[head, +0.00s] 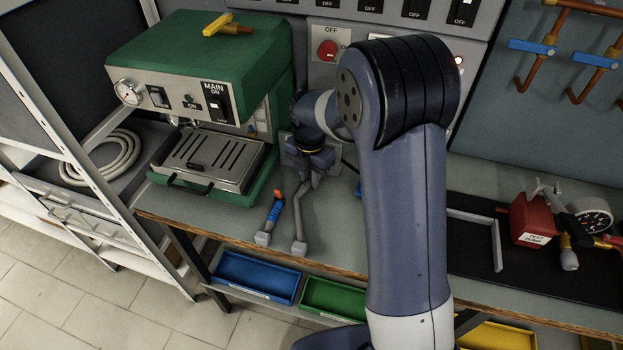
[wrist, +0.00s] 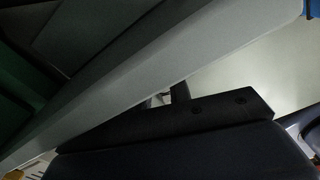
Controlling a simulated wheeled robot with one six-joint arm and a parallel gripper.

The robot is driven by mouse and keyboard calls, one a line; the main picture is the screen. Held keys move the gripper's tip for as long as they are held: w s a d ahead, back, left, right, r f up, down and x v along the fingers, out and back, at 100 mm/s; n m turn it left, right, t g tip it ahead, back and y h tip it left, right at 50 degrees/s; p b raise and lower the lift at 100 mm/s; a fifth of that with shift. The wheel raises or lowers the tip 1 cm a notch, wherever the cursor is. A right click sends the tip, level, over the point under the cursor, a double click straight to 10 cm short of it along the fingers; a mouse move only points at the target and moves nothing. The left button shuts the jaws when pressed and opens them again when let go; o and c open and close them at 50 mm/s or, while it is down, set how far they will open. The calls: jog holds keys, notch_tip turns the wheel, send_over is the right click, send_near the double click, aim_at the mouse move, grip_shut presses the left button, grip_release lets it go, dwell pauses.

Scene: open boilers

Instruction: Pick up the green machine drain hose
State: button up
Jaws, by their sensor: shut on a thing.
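The green machine (head: 195,65) stands on the bench at the left in the head view, with a slotted drip tray (head: 213,158) at its front. A grey hose (head: 302,215), which I take as its drain hose, runs along the bench right of the machine to a thick grey end (head: 299,248). My gripper (head: 313,174) is at the hose's upper part, shut on it; the jaws are small and partly hidden by my arm. In the wrist view a wide grey length (wrist: 150,85) crosses diagonally close to the camera, over the dark gripper body (wrist: 190,115).
A blue-handled piece with an orange tip (head: 272,213) lies just left of the hose. A coiled pale hose (head: 105,160) sits on the left rack. The red test pump (head: 532,220) and gauge stand at right. Blue (head: 255,275) and green (head: 333,300) bins are below the bench.

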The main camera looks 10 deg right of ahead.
aim_at(310, 179)
grip_shut()
jog(key=shift+r, duration=0.1)
jog(key=shift+r, duration=0.2)
notch_tip(310, 179, up, 18)
jog(key=shift+f, duration=0.25)
jog(key=shift+o, duration=1)
grip_release()
grip_shut()
jog(key=shift+f, duration=0.15)
